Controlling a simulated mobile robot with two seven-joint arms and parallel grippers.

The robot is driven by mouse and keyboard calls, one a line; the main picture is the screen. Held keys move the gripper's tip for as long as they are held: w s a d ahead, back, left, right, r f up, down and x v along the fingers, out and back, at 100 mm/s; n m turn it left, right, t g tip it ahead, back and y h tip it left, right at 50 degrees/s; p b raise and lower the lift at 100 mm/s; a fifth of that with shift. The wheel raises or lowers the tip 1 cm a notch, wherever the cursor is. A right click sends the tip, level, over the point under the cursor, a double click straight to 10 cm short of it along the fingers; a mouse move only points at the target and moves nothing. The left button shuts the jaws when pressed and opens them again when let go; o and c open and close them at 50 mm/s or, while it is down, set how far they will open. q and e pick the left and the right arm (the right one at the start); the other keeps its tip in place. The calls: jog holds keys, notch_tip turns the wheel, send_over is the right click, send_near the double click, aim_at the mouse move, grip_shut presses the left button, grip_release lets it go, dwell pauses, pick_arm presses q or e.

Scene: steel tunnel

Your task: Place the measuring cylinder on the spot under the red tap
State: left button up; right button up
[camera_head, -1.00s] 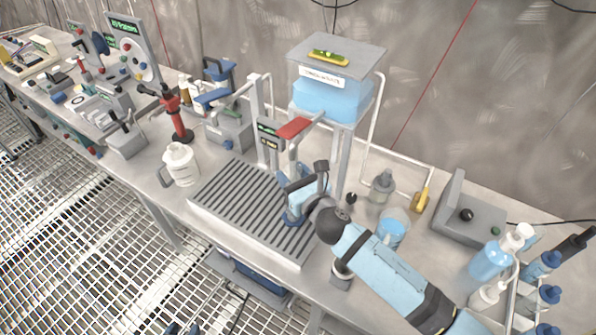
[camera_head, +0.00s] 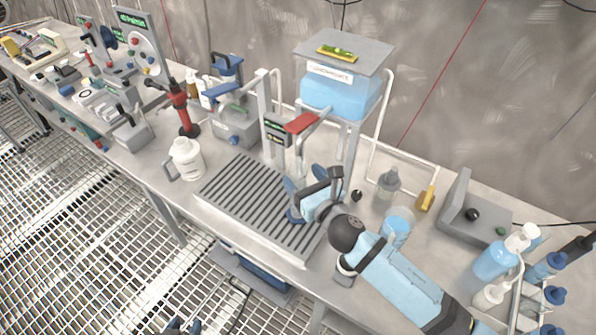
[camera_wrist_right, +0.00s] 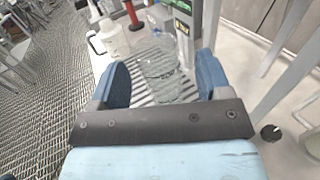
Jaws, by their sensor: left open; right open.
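The measuring cylinder (camera_wrist_right: 158,75) is clear and stands upright on the slatted drip tray (camera_head: 235,205), seen in the right wrist view between and beyond my right fingers. In the head view it is too faint to make out. My left gripper (camera_head: 183,326) barely shows at the bottom edge, open and empty.
A water tank (camera_head: 340,92) stands on legs behind the tray. A white jug (camera_head: 186,160) and a red stand (camera_head: 184,110) are left of it.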

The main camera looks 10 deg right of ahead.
jog(key=b+v, duration=0.1)
jog(key=v, duration=0.8)
jog(key=shift+r, duration=0.1)
jog(key=shift+s, duration=0.1)
